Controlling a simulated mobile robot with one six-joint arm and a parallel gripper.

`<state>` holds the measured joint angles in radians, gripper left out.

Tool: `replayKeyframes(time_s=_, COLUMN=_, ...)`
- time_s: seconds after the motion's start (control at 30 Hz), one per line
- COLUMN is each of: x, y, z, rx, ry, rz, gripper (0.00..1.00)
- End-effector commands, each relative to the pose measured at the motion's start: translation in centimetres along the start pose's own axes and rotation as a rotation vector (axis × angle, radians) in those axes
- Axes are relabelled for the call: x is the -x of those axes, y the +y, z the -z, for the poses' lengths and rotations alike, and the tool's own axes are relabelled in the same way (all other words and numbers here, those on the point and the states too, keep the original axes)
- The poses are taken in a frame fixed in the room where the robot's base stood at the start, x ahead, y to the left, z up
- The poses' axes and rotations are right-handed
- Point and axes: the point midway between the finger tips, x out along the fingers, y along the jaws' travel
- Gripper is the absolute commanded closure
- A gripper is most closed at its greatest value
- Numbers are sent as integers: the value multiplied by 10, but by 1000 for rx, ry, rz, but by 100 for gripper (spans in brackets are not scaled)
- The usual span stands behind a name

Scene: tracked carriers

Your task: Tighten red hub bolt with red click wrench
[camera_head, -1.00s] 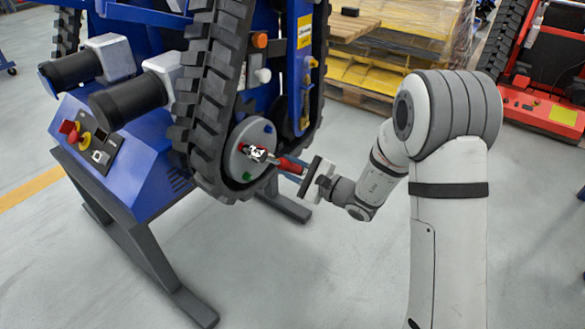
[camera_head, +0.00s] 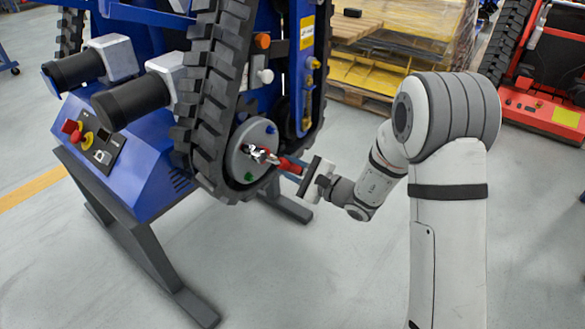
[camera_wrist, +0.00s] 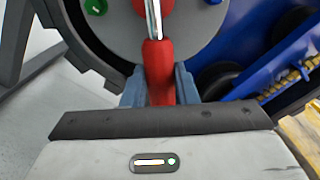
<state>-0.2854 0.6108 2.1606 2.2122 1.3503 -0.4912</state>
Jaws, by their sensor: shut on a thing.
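My gripper (camera_wrist: 160,88) is shut on the red handle of the red click wrench (camera_wrist: 159,66). In the head view the wrench (camera_head: 286,165) reaches left from my gripper (camera_head: 301,171) to the grey hub (camera_head: 241,165) of the blue tracked carrier. Its silver head (camera_head: 261,155) lies over the hub face, near the red bolt (camera_head: 246,149), of which only a little shows. I cannot tell whether the head is seated on it. A green bolt (camera_head: 248,177) and a blue bolt (camera_head: 270,129) show on the hub; both also show in the wrist view.
The rubber track (camera_head: 209,100) wraps around the hub. The blue carrier rests on a dark stand (camera_head: 150,255). A control box (camera_head: 100,150) with a red knob is at left. Pallets (camera_head: 365,75) and a red machine (camera_head: 540,110) stand behind. The floor around my arm is clear.

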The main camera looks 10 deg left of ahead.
Motion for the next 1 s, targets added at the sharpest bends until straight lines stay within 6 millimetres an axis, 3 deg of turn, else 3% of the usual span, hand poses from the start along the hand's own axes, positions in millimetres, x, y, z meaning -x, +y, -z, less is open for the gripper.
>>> replayKeyframes(time_s=0.67, x=-2, y=-1, z=0, rx=1, ry=-2, rz=1, gripper=100)
replayKeyframes(time_s=0.7, x=-2, y=-1, z=0, rx=1, ry=-2, rz=1, gripper=77)
replayKeyframes(time_s=1.0, x=-2, y=-1, z=-1, rx=1, ry=-2, rz=1, gripper=100)
